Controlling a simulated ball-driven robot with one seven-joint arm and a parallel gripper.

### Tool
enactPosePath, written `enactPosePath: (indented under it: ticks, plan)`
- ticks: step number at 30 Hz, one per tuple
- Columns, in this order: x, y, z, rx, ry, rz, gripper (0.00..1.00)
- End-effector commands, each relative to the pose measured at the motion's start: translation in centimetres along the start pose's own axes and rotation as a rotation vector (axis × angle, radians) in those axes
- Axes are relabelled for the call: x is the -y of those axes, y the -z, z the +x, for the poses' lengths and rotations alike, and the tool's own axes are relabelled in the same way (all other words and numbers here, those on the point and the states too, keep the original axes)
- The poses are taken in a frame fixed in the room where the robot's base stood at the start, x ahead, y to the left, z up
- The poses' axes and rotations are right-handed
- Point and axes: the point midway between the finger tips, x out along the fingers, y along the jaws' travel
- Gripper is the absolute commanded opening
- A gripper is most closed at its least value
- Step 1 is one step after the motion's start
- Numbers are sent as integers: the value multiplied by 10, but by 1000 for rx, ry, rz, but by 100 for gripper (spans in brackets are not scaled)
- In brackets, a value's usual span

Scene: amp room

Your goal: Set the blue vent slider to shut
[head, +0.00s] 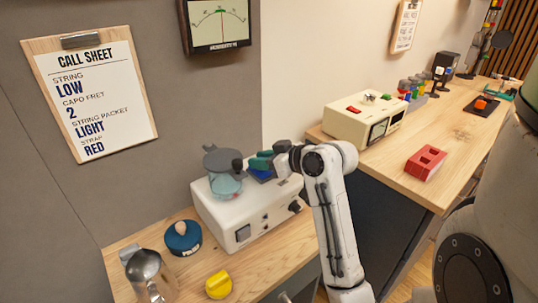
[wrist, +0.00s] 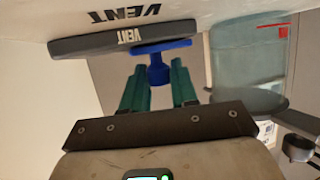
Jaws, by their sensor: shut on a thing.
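The blue vent slider (wrist: 158,68) has a flat plate and a round knob, on a grey track (wrist: 85,44) marked VENT. Its plate lies at the right end of the track in the wrist view. My gripper (wrist: 158,84) has its teal fingers on either side of the knob and is shut on it. In the head view my gripper (head: 262,160) is over the top of the white machine (head: 240,215), just right of its clear jug. A bit of blue (head: 262,175) shows under the fingers. Markings for open or shut ends are not readable.
The clear jug (head: 224,180) stands close left of my gripper on the machine. A metal pitcher (head: 148,272), a blue round tin (head: 183,238) and a yellow object (head: 218,285) stand at the front left. A red block (head: 426,163) and cream device (head: 362,118) are on the right bench.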

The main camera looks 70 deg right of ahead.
Motion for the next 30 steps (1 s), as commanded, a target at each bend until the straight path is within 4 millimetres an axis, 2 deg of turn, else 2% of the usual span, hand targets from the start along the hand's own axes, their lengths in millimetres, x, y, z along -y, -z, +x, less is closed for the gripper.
enactPosePath:
  ticks: [11,12,18,26,30]
  plan:
    - [6,1,2,-2,6,-1,0]
    - [6,1,2,-2,7,-1,32]
    - [5,1,2,-1,5,-1,50]
    - [4,1,-1,-1,1,0,50]
    - [4,1,-13,-3,1,1,50]
